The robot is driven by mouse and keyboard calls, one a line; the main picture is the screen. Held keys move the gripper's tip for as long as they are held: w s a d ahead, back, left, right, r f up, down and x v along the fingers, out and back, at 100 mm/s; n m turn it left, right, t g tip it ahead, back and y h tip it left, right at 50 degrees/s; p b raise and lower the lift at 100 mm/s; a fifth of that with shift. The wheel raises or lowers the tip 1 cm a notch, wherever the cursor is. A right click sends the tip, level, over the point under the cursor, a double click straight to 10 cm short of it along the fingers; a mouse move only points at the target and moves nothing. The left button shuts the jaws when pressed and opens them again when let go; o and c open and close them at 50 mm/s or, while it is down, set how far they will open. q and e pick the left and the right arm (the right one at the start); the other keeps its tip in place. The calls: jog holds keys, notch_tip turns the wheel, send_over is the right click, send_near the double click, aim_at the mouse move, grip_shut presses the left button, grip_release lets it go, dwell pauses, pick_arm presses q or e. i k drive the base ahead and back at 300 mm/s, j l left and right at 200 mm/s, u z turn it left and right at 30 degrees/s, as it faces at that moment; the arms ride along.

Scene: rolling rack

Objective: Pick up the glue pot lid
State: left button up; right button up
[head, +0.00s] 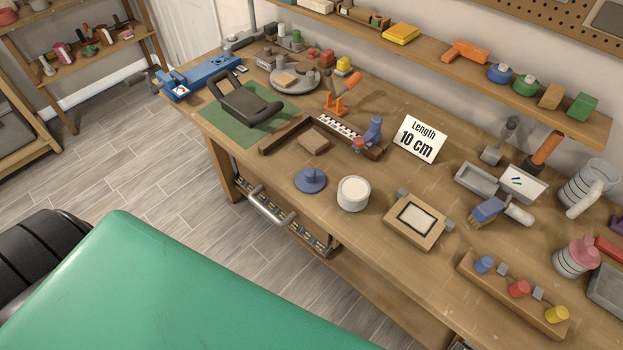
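A blue round lid with a raised knob (311,179) lies on the wooden workbench near its front edge. I take it to be the glue pot lid. A white cylindrical pot (353,194) stands just to its right, apart from it, with a pale top. Neither of my grippers is in view, and nothing touches the lid.
The workbench (345,245) also holds a wooden block with a framed pale panel (416,218), a wooden tray with a ruler (280,139), a "Length 10 cm" card (420,139) and a peg block (512,293). A drawer handle (268,207) juts out below the front edge.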

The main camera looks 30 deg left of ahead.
aim_at(309, 180)
jog(key=z, duration=0.4)
jog(key=j+z, duration=0.3)
jog(key=j, duration=0.15)
jog(key=k+j+z, duration=0.1)
jog(key=j+z, duration=0.25)
jog(key=k+j+z, duration=0.15)
jog(key=j+z, duration=0.15)
jog(key=j, duration=0.2)
jog(key=k+j+z, duration=0.15)
jog(key=j+z, duration=0.15)
jog(key=j, duration=0.1)
